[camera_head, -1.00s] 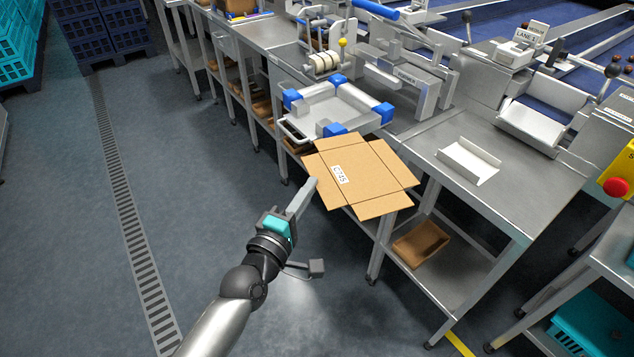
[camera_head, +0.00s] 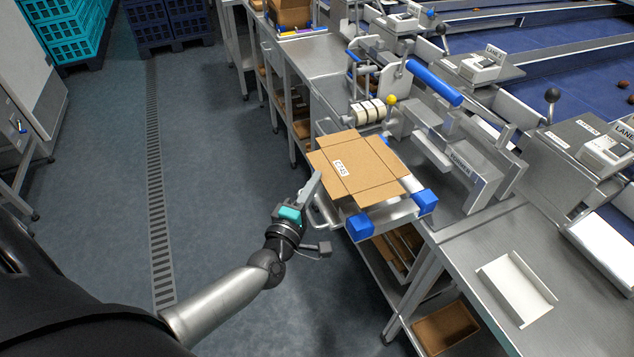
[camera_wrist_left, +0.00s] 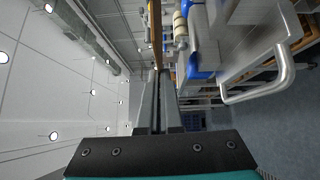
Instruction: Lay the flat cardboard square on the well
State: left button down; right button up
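The flat cardboard square (camera_head: 365,172) is brown, creased, with a white label. My left gripper (camera_head: 314,186) is shut on its near left edge. In the left wrist view the cardboard (camera_wrist_left: 157,32) shows edge-on, rising from between the closed fingers (camera_wrist_left: 157,85). The well (camera_head: 392,215) is a pale metal frame with blue corner blocks and a handle. In the head view the cardboard lies over it, hiding most of its inside and far corners. In the wrist view a gap shows between cardboard and well (camera_wrist_left: 255,60). My right gripper is out of view.
A roll holder (camera_head: 368,111) with a yellow knob stands behind the well. A machine with a blue-gripped lever (camera_head: 434,82) stands to its right. A white angled tray (camera_head: 517,288) lies on the steel table front right. The floor at left is clear.

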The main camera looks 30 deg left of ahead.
aim_at(331, 207)
pick_arm(q)
jog(key=w+d+f+b, duration=0.2)
jog(key=w+d, duration=0.1)
jog(key=shift+w, duration=0.1)
jog(key=shift+w+f+b, duration=0.1)
jog(key=shift+f+b, duration=0.2)
jog(key=shift+b, duration=0.1)
jog(key=shift+f+b, duration=0.85)
jog(key=shift+f, duration=0.1)
jog(key=shift+a+f+b, duration=0.1)
jog(key=shift+f+b, duration=0.8)
jog(key=shift+f, duration=0.05)
dwell(1.0)
jog(key=c, duration=1)
grip_release()
jog(key=shift+f+b, duration=0.5)
jog(key=shift+f, duration=0.05)
jog(key=shift+f, duration=0.2)
